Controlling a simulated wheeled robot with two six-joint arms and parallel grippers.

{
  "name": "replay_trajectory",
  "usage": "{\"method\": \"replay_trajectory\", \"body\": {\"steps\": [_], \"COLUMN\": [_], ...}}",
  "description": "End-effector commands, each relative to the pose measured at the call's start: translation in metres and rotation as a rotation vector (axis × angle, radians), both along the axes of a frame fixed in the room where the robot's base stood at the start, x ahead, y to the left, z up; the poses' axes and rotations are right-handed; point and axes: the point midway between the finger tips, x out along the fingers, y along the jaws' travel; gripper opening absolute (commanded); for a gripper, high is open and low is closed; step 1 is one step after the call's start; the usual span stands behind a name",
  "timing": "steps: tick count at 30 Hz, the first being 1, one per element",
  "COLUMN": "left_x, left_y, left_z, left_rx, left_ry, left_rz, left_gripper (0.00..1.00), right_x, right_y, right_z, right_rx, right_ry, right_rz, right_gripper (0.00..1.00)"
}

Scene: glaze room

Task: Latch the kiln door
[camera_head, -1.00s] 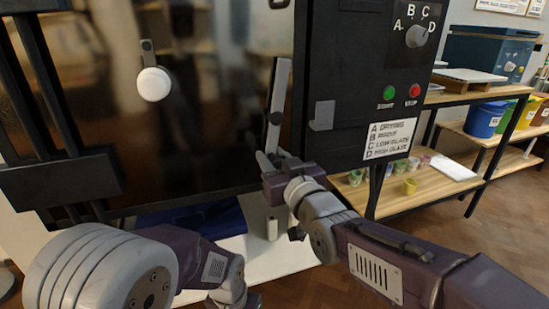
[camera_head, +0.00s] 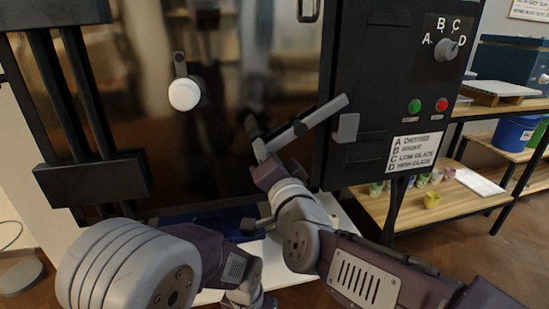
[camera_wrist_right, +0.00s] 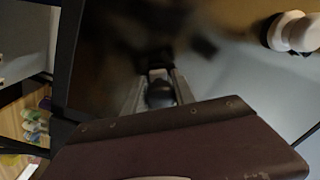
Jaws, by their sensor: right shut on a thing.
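The kiln door (camera_head: 140,95) is dark and glossy, standing beside the black control housing (camera_head: 375,65). A grey latch bar (camera_head: 322,115) slants up to the right from the door's edge. Its upper right end overlaps the housing, just above and touching or close to a grey catch block (camera_head: 346,128); I cannot tell if it is seated. My right gripper (camera_head: 262,150) is shut at the bar's lower left end. In the right wrist view its fingers (camera_wrist_right: 158,92) close around a dark rounded knob (camera_wrist_right: 160,94).
A round white knob (camera_head: 184,94) sticks out from the door. Wooden shelves (camera_head: 470,200) with small pots and a blue bucket (camera_head: 514,133) stand right of the housing. The floor (camera_head: 450,265) at lower right is clear.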

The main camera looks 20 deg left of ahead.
Motion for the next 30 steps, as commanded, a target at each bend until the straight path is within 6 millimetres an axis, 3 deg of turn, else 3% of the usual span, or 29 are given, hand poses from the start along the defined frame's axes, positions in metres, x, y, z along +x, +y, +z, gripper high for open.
{"method": "replay_trajectory", "body": {"steps": [15,30], "left_x": [0.0,0.0], "left_y": [0.0,0.0], "left_z": [0.015,0.018], "left_rx": [0.0,0.0], "left_ry": [0.0,0.0], "left_rz": [0.0,0.0], "left_gripper": [0.36,0.36], "right_x": [-0.006,-0.006], "right_y": [0.009,0.008], "right_z": [0.039,0.052], "right_rx": [0.341,0.46], "right_ry": [0.218,0.294], "right_rz": [0.001,-0.002], "right_gripper": [0.0,0.0]}}
